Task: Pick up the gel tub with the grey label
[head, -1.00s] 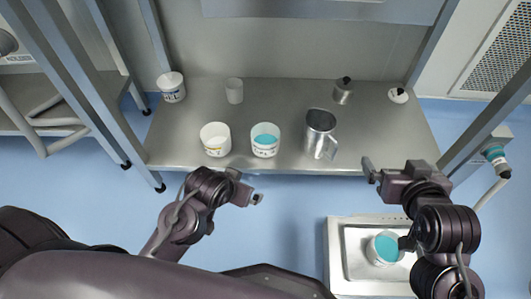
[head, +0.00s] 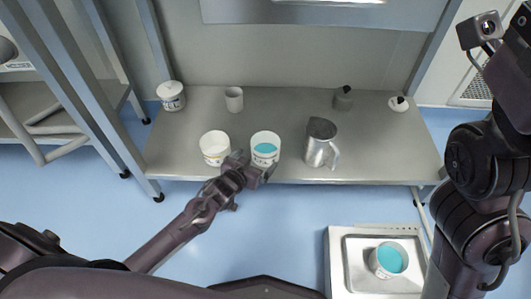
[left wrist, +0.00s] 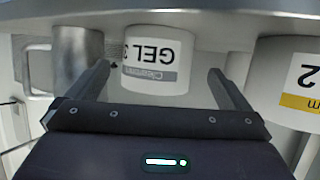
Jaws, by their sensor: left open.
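The gel tub with the grey label (head: 265,145), white with blue gel inside, stands upright near the front edge of the steel table. In the left wrist view the tub (left wrist: 158,52) appears upside down, with "GEL" and a grey band on its side. My left gripper (head: 254,167) is open at the tub's front side. In the left wrist view the fingers (left wrist: 158,72) point toward the tub, one on each side in the picture, with gaps visible. My right arm rises at the right edge; its fingers are not visible.
A white tub with a yellow label (head: 214,149) stands close on the left, a metal jug (head: 320,143) on the right. Another blue-filled tub (head: 389,260) sits on a tray (head: 350,282).

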